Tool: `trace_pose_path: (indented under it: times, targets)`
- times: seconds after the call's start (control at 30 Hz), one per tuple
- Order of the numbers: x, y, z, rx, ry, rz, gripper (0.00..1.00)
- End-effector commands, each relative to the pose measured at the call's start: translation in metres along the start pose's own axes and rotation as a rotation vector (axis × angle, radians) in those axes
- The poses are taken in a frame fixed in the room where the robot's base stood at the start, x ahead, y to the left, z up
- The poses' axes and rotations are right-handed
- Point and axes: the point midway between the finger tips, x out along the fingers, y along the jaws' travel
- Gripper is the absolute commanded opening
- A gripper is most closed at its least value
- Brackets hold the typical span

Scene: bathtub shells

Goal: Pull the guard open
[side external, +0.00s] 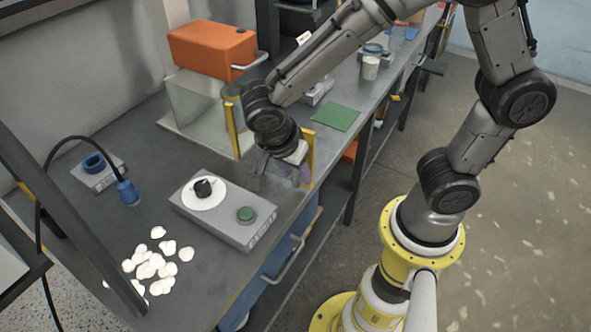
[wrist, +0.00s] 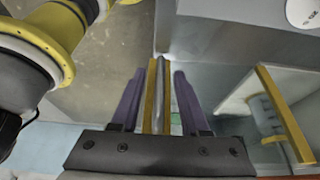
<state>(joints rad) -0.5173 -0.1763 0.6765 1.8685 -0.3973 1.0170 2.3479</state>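The guard shows as yellow upright edges. One edge (side external: 308,150) stands right beside my gripper (side external: 287,172) at the bench's front edge, and another yellow post (side external: 231,130) stands farther left. In the wrist view, a yellow strip (wrist: 152,95) with a grey bar alongside it (wrist: 160,95) lies between the two purple fingers of my gripper (wrist: 156,95). The fingers are open, with a gap visible on both sides of the strip and bar. In the side view my wrist hides part of the guard, and I cannot tell whether a finger touches it.
An orange case (side external: 212,48) stands behind on a pale housing. White shell pieces (side external: 150,262) lie at the front left. A green mat (side external: 336,117) lies right of the guard.

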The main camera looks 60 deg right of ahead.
Motion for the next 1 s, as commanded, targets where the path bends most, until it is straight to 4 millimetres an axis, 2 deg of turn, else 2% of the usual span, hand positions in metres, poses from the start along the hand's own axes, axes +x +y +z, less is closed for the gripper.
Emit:
trace_pose_path:
  times: [0.23, 0.37, 0.47, 0.8, 1.0]
  targets:
    - [-0.001, 0.000, 0.000, 0.000, 0.000, -0.001, 0.45]
    - [-0.011, -0.001, 0.000, 0.001, -0.001, -0.003, 0.45]
    - [-0.027, -0.001, 0.001, 0.000, -0.002, -0.005, 0.45]
    - [-0.100, -0.001, 0.001, -0.001, -0.003, -0.005, 0.45]
    - [-0.128, -0.001, 0.001, -0.001, 0.000, -0.002, 0.45]
